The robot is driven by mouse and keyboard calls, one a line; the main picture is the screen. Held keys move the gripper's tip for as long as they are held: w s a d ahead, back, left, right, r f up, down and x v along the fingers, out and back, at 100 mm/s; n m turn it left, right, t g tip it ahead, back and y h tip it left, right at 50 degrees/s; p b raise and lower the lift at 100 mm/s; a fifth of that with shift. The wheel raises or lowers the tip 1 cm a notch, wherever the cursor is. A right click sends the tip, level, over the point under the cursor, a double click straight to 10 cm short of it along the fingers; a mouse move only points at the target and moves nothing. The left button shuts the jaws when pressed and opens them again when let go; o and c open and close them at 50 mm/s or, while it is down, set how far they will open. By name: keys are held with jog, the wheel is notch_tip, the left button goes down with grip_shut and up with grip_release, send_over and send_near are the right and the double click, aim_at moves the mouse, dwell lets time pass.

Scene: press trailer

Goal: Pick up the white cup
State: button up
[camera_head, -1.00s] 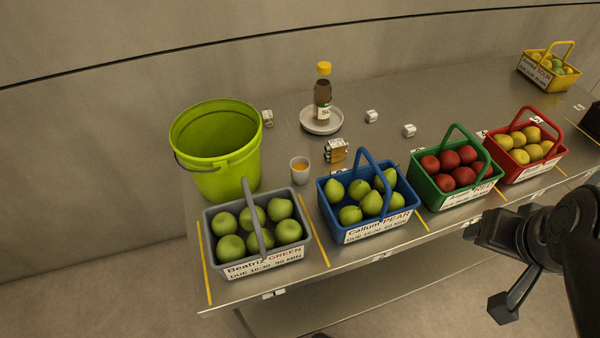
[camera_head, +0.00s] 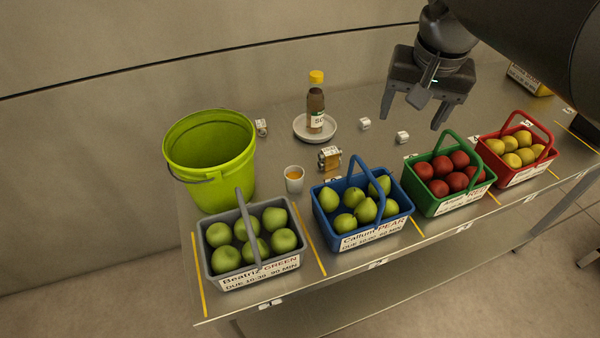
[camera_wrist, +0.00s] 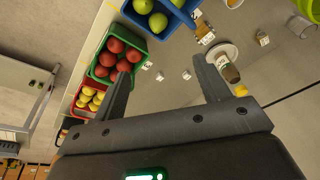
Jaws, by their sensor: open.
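The white cup (camera_head: 294,179) stands upright on the metal table, between the green bucket and the blue basket, with something orange inside. In the wrist view a cup-like white shape (camera_wrist: 233,3) is cut off at the top edge. My gripper (camera_head: 412,112) is open and empty, above the right part of the table over the green basket's back side. It is well to the right of the cup and higher. In the wrist view its two fingers (camera_wrist: 165,85) are spread apart with nothing between them.
A lime bucket (camera_head: 210,160) stands left of the cup, a grey basket of green apples (camera_head: 250,275) in front. A blue basket of pears (camera_head: 360,235) is at the right. A bottle (camera_head: 316,105) stands on a white plate (camera_head: 301,130) behind. Green (camera_head: 448,204) and red baskets (camera_head: 527,173) stand further right.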

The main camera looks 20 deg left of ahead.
jog(key=w+a+f+n+g, duration=0.1)
jog(key=w+a+f, duration=0.15)
jog(key=a, duration=0.85)
jog(key=g+h, duration=0.1)
send_over(294, 174)
jog(key=s+d, duration=0.1)
jog(key=s, duration=0.2)
notch_tip(294, 174, down, 2)
jog(key=f, duration=0.1)
jog(key=shift+n, duration=0.3)
jog(key=f, duration=1.9)
jog(key=shift+w, duration=0.25)
jog(key=shift+w+f, duration=0.2)
jog(key=shift+f, duration=1.25)
jog(key=shift+w+f, duration=0.15)
jog(key=shift+f, duration=1.3)
jog(key=shift+c, duration=0.4)
jog(key=c, duration=1)
